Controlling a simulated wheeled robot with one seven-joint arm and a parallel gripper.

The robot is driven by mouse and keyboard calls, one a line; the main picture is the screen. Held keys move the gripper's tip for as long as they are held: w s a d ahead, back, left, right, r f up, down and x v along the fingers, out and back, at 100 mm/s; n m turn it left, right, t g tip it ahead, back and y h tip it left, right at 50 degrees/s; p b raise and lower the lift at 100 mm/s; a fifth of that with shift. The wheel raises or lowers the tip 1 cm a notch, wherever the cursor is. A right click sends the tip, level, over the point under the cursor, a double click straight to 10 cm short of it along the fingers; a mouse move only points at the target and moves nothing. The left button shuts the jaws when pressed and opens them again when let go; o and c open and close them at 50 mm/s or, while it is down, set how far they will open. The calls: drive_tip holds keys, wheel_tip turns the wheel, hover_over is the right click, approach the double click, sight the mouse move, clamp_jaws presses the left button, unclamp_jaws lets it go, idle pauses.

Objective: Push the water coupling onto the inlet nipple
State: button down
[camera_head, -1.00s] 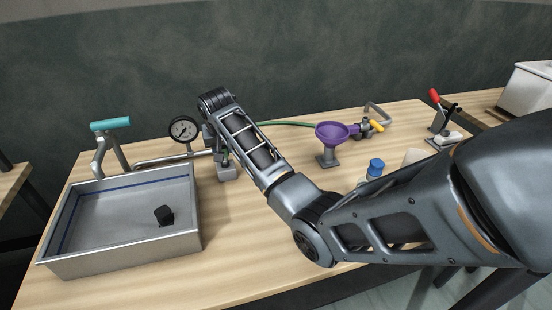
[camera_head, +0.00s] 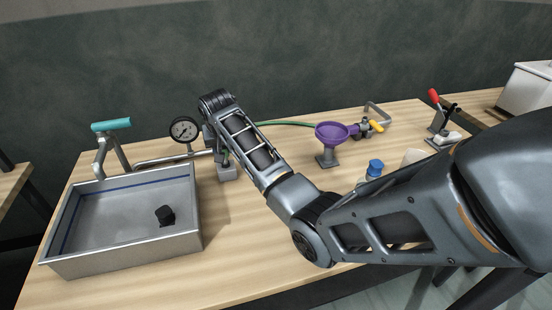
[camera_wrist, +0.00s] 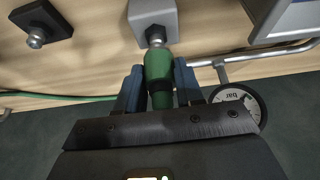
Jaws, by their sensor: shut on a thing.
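My gripper (camera_wrist: 160,86) is shut on the green water coupling (camera_wrist: 158,66), with a blue-grey finger on each side. The coupling's front end is lined up with the metal inlet nipple (camera_wrist: 155,36), which sticks out of a light grey block (camera_wrist: 153,15). Part of the nipple shows between the block and the coupling; they look close or touching, and I cannot tell whether the coupling is over it. In the head view the grey block (camera_head: 227,172) stands right of the basin, and my forearm largely hides the gripper and coupling.
A second nipple on a dark base (camera_wrist: 40,28) is at the left in the wrist view. The pressure gauge (camera_head: 184,130) and pipe (camera_head: 160,160) are close by. The steel basin (camera_head: 125,261) is left; a purple funnel (camera_head: 331,132) and green hose (camera_head: 285,123) are right.

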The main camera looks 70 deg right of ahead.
drive_tip(key=shift+f+b, duration=0.65)
drive_tip(key=shift+f, duration=0.55)
idle(0.4)
drive_tip(key=c, duration=0.6)
unclamp_jaws()
drive_tip(key=shift+c, duration=0.2)
drive_tip(key=shift+r, duration=0.1)
drive_tip(key=shift+p+v, duration=0.7)
drive_tip(key=shift+v, duration=3.25)
drive_tip(key=shift+r, duration=0.1)
drive_tip(key=b+v, duration=0.1)
drive_tip(key=v, duration=0.6)
drive_tip(key=shift+r, duration=0.25)
drive_tip(key=shift+a, duration=0.15)
